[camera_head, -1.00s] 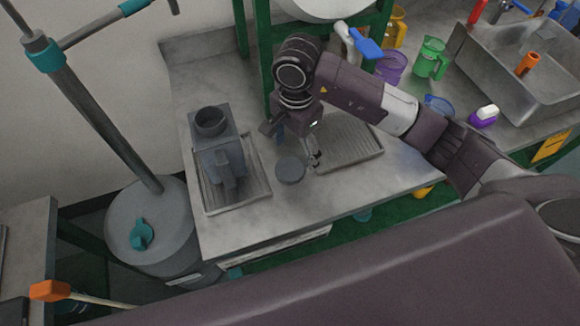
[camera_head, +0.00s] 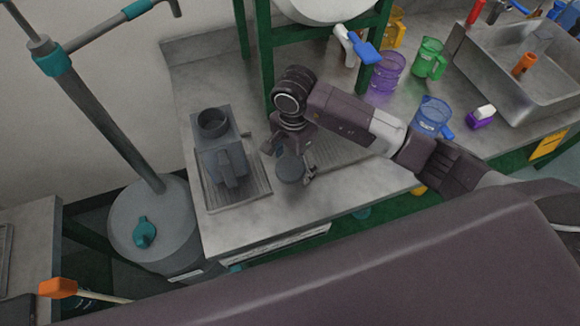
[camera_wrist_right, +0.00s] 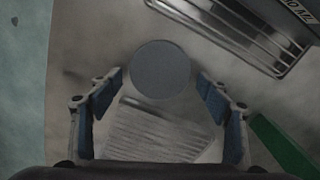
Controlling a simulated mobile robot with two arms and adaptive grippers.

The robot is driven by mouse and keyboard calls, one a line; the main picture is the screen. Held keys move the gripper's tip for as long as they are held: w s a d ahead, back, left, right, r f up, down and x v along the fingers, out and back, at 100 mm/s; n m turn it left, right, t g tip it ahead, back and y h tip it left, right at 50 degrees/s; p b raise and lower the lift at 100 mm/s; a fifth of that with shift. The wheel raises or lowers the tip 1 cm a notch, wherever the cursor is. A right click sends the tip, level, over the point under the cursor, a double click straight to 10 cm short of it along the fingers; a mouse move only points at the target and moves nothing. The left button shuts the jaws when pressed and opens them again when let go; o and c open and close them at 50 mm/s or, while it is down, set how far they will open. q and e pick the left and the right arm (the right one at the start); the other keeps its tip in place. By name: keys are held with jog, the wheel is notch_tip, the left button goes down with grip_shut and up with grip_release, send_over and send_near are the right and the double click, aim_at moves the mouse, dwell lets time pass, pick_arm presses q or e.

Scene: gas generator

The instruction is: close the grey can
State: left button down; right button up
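The grey can (camera_head: 220,160) stands upright on a ribbed tray on the counter, its round top opening (camera_head: 212,122) uncovered. A round dark grey lid (camera_head: 290,167) is to the right of the can, at the left edge of a second ribbed tray. My right gripper (camera_head: 289,162) is open around the lid, one finger on each side. In the right wrist view the lid (camera_wrist_right: 160,69) is between the spread fingers, with gaps on both sides. Whether the lid is touched cannot be told. My left gripper is not in view.
The can's ribbed tray (camera_head: 249,194) and the other ribbed tray (camera_head: 352,148) lie on the counter (camera_head: 290,217). A green frame (camera_head: 262,60) rises behind. A blue jug (camera_head: 430,114), a purple container (camera_head: 386,75) and a sink (camera_head: 500,65) are to the right. The counter's front is clear.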

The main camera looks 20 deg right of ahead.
aim_at(293, 166)
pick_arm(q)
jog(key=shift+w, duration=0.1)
pick_arm(e)
jog(key=c, duration=0.9)
jog(key=shift+o, duration=0.2)
jog(key=shift+r, duration=0.2)
